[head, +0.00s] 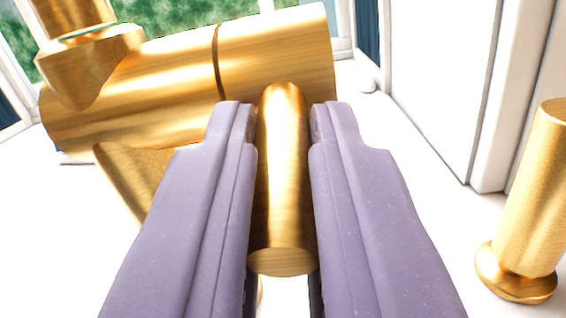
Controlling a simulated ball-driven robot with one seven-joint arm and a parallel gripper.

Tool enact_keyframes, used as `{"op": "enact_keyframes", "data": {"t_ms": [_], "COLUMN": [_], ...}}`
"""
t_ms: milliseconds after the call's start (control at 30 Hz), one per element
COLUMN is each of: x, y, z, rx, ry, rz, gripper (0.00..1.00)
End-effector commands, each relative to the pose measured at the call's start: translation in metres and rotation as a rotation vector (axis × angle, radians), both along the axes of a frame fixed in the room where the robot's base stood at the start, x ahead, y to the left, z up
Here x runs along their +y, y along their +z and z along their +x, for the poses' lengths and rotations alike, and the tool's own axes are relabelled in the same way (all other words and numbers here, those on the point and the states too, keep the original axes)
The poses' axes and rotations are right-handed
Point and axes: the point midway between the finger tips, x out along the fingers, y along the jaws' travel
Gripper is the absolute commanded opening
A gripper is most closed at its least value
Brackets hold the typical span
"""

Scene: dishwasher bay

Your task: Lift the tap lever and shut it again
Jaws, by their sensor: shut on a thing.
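The tap (130,100) is brushed gold, with a thick horizontal cylinder across the upper left of the head view. Its lever (282,200) is a short gold rod with a rounded far end and a flat near end, pointing towards me from the right part of the cylinder. My gripper (282,115) has two pale purple fingers, one on each side of the lever, and is shut on it. The spout's base rises at the upper left and is cut off by the frame. The tap's lower body is partly hidden behind the left finger.
A separate gold upright cylinder (533,205) on a round foot stands at the right on the white counter (430,185). A white wall or frame (445,70) rises behind it. A window (180,12) with greenery lies behind the tap.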

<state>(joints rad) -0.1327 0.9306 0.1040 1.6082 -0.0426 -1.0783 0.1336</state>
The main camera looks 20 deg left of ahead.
Motion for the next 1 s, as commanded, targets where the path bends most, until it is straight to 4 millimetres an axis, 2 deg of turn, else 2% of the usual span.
{"op": "enact_keyframes", "data": {"t_ms": [167, 200, 300, 567, 667, 1000], "x": [0.0, 0.0, 0.0, 0.0, -0.002, -0.015], "y": [0.0, 0.0, 0.0, 0.0, -0.001, -0.007], "z": [0.0, 0.0, 0.0, -0.001, -0.007, -0.064], "rx": [0.001, 0.001, 0.001, 0.002, 0.005, 0.004], "ry": [0.0, 0.0, 0.0, 0.0, 0.001, 0.0], "rz": [-0.001, -0.001, -0.001, -0.001, -0.002, -0.002], "gripper": [0.0, 0.21, 0.42, 0.42, 0.42, 0.42]}}
